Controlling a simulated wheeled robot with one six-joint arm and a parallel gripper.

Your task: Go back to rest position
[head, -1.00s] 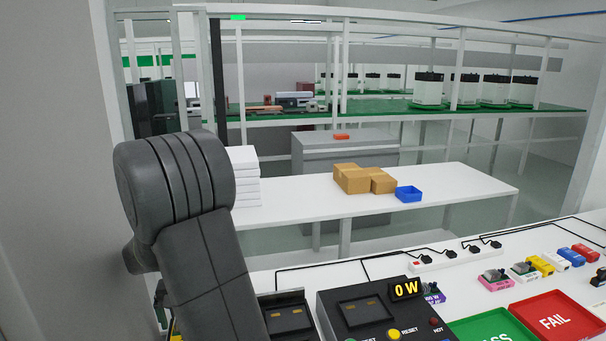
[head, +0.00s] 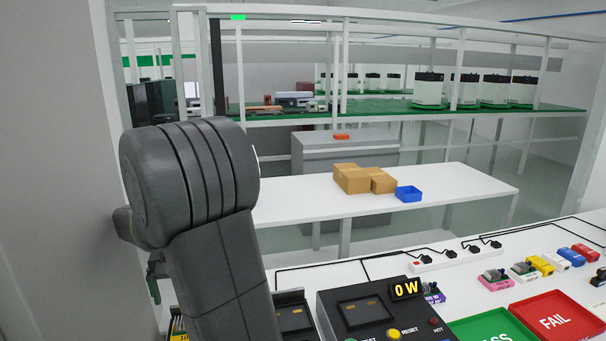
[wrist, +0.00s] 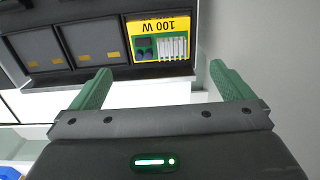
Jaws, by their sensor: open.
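My gripper (wrist: 160,90) shows in the wrist view with its two green fingers wide apart and nothing between them. Beyond the fingertips is a dark rack (wrist: 98,70) with grey panels and a yellow "100 W" label (wrist: 158,22). In the head view my dark grey arm stands upright at the left, and the gripper itself is not clearly seen there; the arm hides part of the bench behind it.
The white bench holds a black test box (head: 372,325) reading "0 W", a green PASS tray (head: 490,326) and a red FAIL tray (head: 556,318). A white table (head: 300,205) behind holds cardboard boxes (head: 364,180) and a blue bin (head: 408,194). A wall (head: 50,150) is close at the left.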

